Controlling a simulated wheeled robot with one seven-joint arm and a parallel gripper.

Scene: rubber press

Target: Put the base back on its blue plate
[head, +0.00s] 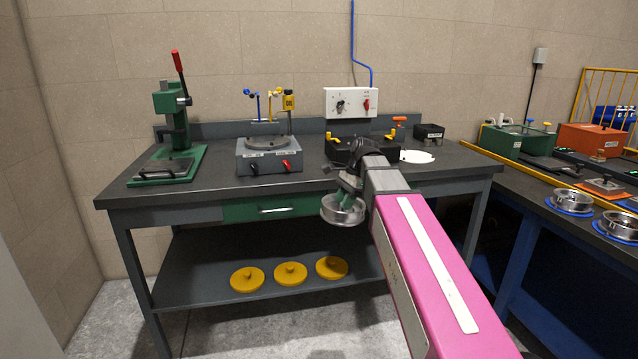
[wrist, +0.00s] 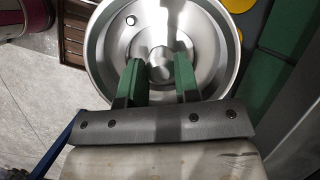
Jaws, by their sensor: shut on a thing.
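The base, a round silver metal dish (head: 341,213), hangs in the air in front of the workbench, roughly level with its drawer. In the wrist view the dish (wrist: 103,52) has a raised centre knob and a small hole near its rim. My gripper (wrist: 160,68) has its green fingers on either side of that knob, shut on it. In the head view my gripper (head: 346,194) partly hides the dish. On the right table, one blue plate (head: 569,210) bears a similar silver dish, and another blue plate (head: 602,230) in front of it bears one too. I see no empty blue plate.
The workbench (head: 220,192) carries a green lever press (head: 172,140), a grey device (head: 268,155) and a white disc (head: 417,157). Yellow lids (head: 290,273) lie on its lower shelf. A green machine (head: 515,138) and an orange machine (head: 590,140) stand on the right table.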

